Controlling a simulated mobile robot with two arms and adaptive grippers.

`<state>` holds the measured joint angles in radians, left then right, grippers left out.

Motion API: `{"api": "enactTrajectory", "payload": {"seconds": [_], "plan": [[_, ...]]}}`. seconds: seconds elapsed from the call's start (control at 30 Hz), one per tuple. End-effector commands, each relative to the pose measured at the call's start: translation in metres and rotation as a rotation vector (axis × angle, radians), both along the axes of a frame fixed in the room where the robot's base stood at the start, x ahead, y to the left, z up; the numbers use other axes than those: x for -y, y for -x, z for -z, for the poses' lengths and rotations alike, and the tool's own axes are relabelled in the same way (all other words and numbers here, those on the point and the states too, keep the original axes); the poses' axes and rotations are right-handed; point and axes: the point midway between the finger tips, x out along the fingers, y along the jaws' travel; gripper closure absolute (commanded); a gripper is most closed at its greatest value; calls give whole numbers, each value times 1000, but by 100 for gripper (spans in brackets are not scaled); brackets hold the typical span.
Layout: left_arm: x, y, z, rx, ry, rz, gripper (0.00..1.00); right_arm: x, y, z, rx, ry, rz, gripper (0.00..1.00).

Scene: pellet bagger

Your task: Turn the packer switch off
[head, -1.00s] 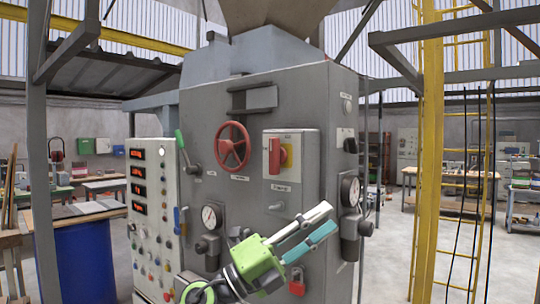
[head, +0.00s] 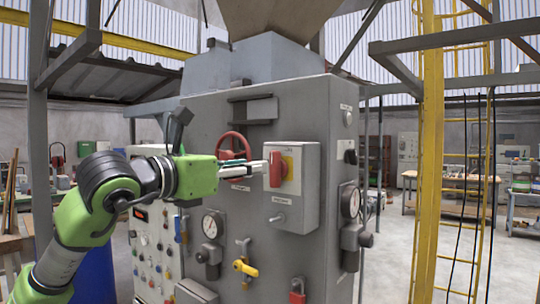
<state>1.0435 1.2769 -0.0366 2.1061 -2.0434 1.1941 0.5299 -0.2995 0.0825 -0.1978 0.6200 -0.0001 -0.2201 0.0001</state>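A grey switch box (head: 305,205) is mounted on the front of the big grey machine. It carries a red rotary handle (head: 276,172), upright, on a yellow plate (head: 290,162). My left gripper (head: 262,168) reaches in from the left at the height of the handle. Its fingertips end right beside the handle's left side. I cannot tell whether they touch it or how far apart the fingers are. My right gripper is out of view.
A red handwheel (head: 234,139) is partly hidden behind my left gripper. Below are a gauge (head: 212,224), a yellow valve handle (head: 246,267) and a red padlock (head: 297,292). A button panel (head: 150,245) stands left. A yellow post (head: 428,180) rises at right.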

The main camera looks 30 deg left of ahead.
Motion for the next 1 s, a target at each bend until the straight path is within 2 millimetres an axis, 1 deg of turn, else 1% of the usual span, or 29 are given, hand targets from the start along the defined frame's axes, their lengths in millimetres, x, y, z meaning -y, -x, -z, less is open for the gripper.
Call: {"api": "enactTrajectory", "payload": {"seconds": [0.03, 0.2, 0.3, 0.4, 0.57, 0.8, 0.87, 0.9, 0.93, 1.0], "plan": [[2, -12, -5, -3, 4, 4, 69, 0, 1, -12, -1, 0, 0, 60], [5, -46, -4, -3, 4, 4, 69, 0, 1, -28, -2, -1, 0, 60], [5, -60, -3, -2, 3, 3, 69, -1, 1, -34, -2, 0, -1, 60], [6, -70, -2, -2, 2, 3, 69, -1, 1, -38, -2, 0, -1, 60], [6, -76, 0, 0, 0, 2, 69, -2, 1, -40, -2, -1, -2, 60], [6, -77, 1, 0, 0, 2, 69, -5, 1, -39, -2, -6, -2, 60], [6, -77, 1, 0, 1, 2, 85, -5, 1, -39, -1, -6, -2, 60], [6, -77, 1, 0, 1, 2, 95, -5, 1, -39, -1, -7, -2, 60], [6, -77, 1, 0, 1, 2, 100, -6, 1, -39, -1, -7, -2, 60], [6, -77, 1, -1, 1, 2, 100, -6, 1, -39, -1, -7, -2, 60]]}}
